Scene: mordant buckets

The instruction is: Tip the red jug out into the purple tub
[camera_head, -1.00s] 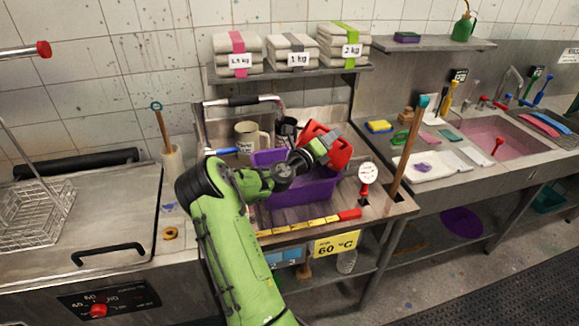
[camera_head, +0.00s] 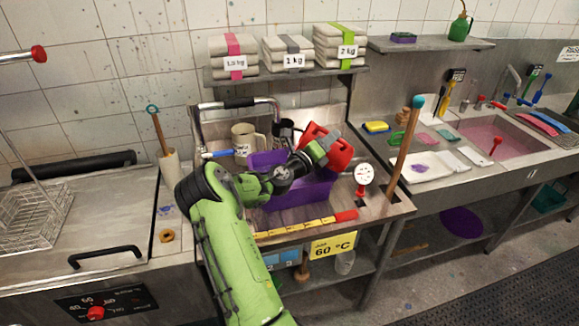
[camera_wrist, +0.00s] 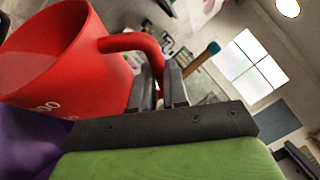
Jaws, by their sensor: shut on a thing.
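The red jug (camera_head: 338,153) is in the head view, raised over the back right part of the purple tub (camera_head: 300,197). The jug looks tilted, and my arm hides part of it. In the wrist view the jug (camera_wrist: 60,60) fills the upper left, with its wide mouth and pale markings showing. My gripper (camera_head: 318,152) is shut on the jug's handle; the fingers (camera_wrist: 162,88) close around the handle in the wrist view. A purple patch of the tub (camera_wrist: 28,142) shows below the jug there. I cannot tell what the jug or tub holds; no stream shows.
A pale mug (camera_head: 243,138) and a dark cup (camera_head: 283,130) stand behind the tub. A round white dial (camera_head: 364,175) and an upright wooden handle (camera_head: 404,150) stand to the right. A yellow strip (camera_head: 295,227) lies along the front edge. Stacked cloths (camera_head: 287,56) sit on the shelf above.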

